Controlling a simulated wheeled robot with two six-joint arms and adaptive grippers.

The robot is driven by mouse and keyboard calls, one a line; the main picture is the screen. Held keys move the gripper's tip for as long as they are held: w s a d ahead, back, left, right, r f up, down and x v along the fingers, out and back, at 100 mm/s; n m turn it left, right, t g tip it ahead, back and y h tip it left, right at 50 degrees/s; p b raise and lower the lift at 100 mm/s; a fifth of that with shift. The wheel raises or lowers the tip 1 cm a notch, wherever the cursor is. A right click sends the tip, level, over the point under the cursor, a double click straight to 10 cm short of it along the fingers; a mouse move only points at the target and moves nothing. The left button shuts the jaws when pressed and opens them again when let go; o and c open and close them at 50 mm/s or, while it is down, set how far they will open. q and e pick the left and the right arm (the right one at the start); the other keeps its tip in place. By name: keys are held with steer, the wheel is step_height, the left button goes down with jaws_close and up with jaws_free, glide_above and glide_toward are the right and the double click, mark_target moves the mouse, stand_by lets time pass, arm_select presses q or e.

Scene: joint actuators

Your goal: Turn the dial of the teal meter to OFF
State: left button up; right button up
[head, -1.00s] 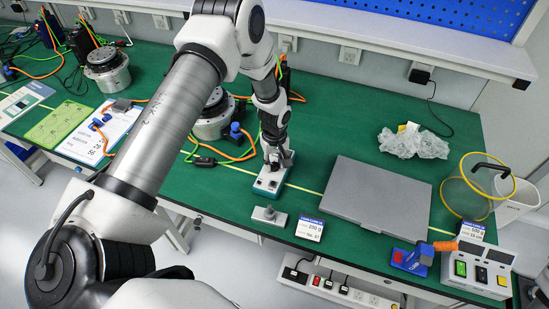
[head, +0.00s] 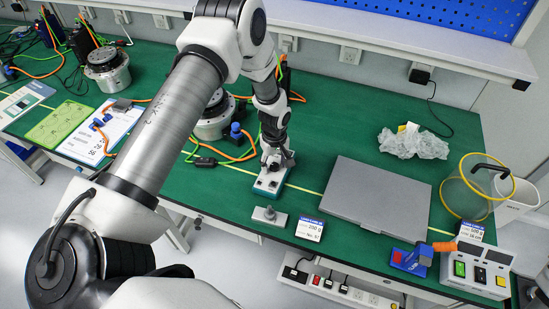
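The teal meter (head: 267,187) lies on the green bench near its front edge, in the middle of the head view. It has a teal body and a pale top face. My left gripper (head: 274,164) points down over the meter's far part, at or just above its face. The gripper hides the dial and most of the markings, so the dial's setting cannot be read. The fingers are small and dark here, and whether they are closed on the dial cannot be told. My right gripper is out of view.
A grey metal piece with a knob (head: 269,215) and a label card (head: 310,229) lie in front of the meter. A closed grey case (head: 377,194) lies to the right. Round actuators (head: 107,72) and orange cables stand behind and left.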

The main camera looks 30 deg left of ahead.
mark_target(274, 165)
arm_select(q)
step_height(274, 165, up, 12)
stand_by(0.4)
